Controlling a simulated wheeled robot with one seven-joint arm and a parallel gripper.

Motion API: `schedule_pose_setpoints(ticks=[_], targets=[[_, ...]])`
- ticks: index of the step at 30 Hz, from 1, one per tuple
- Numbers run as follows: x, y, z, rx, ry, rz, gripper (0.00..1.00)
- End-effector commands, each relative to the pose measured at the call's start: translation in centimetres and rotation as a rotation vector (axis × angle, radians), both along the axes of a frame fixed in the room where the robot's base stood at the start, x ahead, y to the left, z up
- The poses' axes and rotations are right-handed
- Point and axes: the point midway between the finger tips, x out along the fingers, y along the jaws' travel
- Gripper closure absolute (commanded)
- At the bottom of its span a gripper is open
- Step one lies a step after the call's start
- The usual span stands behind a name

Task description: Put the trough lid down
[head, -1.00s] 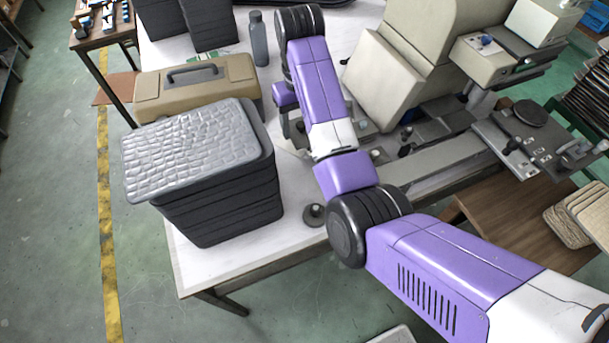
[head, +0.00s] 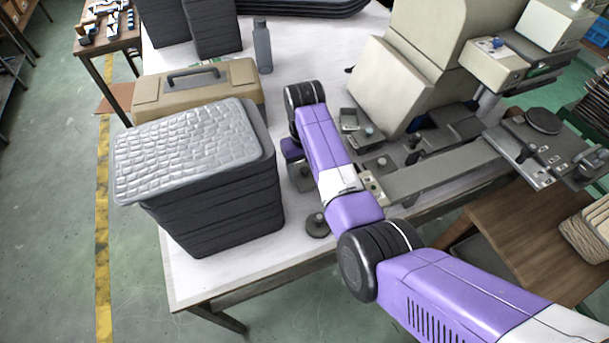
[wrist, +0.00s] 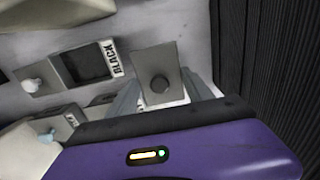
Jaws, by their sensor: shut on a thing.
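In the wrist view my gripper (wrist: 163,95) is shut on the trough lid (wrist: 156,58), a small square grey plate with a round dark knob. The lid is between the two pale fingers. Left of it is an open dark trough (wrist: 85,65) with a label reading BLACK beside it; the lid is beside this opening, not over it. The gap between lid and table cannot be judged. In the head view my wrist hides most of the gripper, near the table's middle.
Left of my arm stands a stack of dark trays (head: 215,210) with a bumpy grey top (head: 190,145). Behind it are a beige toolbox (head: 200,85) and a grey bottle (head: 262,48). A big beige machine (head: 400,85) stands right. A dark knobbed piece (head: 317,226) sits near the front edge.

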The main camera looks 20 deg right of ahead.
Motion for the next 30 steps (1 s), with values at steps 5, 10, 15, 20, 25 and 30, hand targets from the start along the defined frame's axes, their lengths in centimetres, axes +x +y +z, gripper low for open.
schedule_pose_setpoints(ticks=[5,10,15,20,25,30], targets=[[-0.1,0.0,-2.5,0.000,0.003,-0.001,0.80],[0.0,0.0,-3.2,0.000,0.000,-0.001,0.80],[0.0,0.0,-3.2,0.000,0.000,0.000,0.80],[0.0,0.0,-3.6,0.000,0.000,0.000,0.39],[0.0,0.0,-3.5,0.000,0.000,0.000,0.19],[0.0,0.0,-3.5,0.000,0.000,0.000,0.19]])
